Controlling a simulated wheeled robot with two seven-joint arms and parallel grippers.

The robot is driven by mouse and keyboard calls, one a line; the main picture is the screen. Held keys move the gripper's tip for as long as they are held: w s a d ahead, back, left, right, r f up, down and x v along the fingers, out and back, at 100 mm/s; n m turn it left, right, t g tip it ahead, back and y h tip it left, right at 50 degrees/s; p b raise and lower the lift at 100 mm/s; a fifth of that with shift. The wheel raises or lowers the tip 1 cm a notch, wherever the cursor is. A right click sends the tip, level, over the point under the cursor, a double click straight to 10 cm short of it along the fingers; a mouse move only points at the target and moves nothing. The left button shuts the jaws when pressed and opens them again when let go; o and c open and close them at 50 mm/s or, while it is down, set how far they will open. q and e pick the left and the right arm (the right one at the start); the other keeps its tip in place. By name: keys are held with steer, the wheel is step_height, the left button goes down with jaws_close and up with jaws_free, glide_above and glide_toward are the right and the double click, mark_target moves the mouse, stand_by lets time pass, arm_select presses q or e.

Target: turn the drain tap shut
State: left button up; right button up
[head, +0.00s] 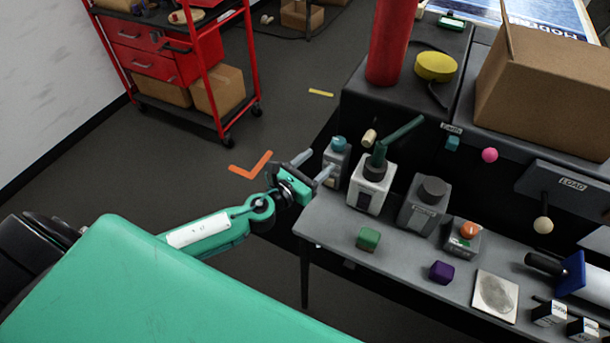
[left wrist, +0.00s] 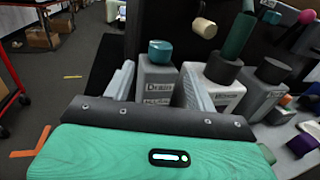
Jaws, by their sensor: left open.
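A grey box with a round teal knob (head: 338,144) stands at the bench's left end; the knob also shows in the left wrist view (left wrist: 160,50). My left gripper (head: 313,166) is open and empty. Its fingers point at the teal-knob box, one on each side in the left wrist view. Contact cannot be told.
Farther right stand a box with a dark knob (head: 434,190) and one with an orange knob (head: 468,230). A green block (head: 368,238) and a purple block (head: 441,272) lie on the grey bench (head: 335,226). A red cart (head: 160,59) stands behind; floor between is mostly clear.

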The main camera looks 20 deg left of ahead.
arm_select(q)
steer(key=shift+b+v, duration=0.5)
steer(key=shift+v, duration=1.6)
